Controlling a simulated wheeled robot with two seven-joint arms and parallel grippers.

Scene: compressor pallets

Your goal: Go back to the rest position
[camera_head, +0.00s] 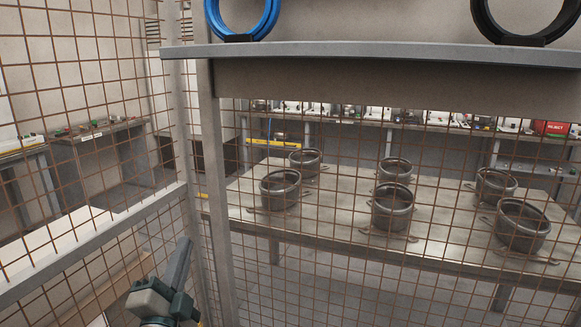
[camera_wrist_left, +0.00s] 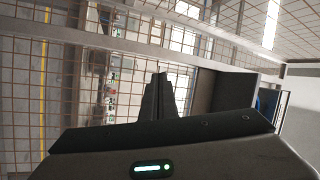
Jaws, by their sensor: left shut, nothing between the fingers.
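My left gripper (camera_head: 180,262) is at the bottom left in the head view, pointing up, in front of the wire mesh fence. Its fingers are together and nothing shows between them. In the left wrist view the shut fingers (camera_wrist_left: 159,98) stand up at the middle, with mesh and a grey post behind them. My right gripper is not in view.
A wire mesh fence (camera_head: 90,175) with grey rails stands close in front and to the left. A shelf (camera_head: 370,52) above carries a blue ring (camera_head: 271,22) and a black ring (camera_head: 546,38). Behind the mesh, a table (camera_head: 335,210) bears several metal pots (camera_head: 281,191).

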